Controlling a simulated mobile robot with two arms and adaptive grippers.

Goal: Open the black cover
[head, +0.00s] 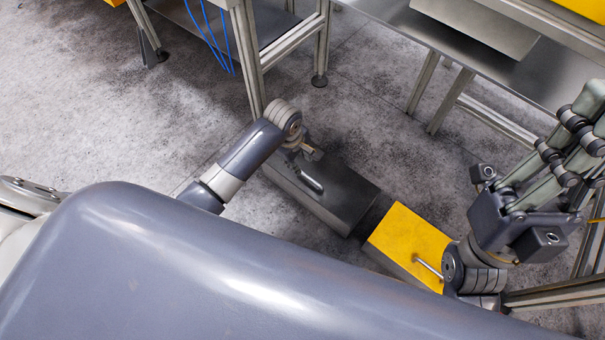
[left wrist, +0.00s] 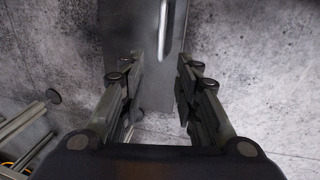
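The black cover (head: 345,191) is a dark grey slab low over the floor in the middle of the head view. A silver bar handle (head: 311,181) stands on its left part. In the left wrist view the cover (left wrist: 122,35) runs up from between my fingers, with the handle (left wrist: 163,27) beyond the fingertips. My left gripper (head: 308,152) is at the cover's far left end, close to the handle. In the left wrist view its fingers (left wrist: 160,72) are apart with nothing between them. My right gripper (head: 592,112) points up and away at the right; its finger gap is unclear.
A yellow cover (head: 408,236) with its own silver handle (head: 428,268) lies right of the black one, partly behind my right arm. Metal-legged tables (head: 440,90) stand at the back. Blue cables (head: 212,38) hang at the upper left. Concrete floor (head: 130,125) is clear at left.

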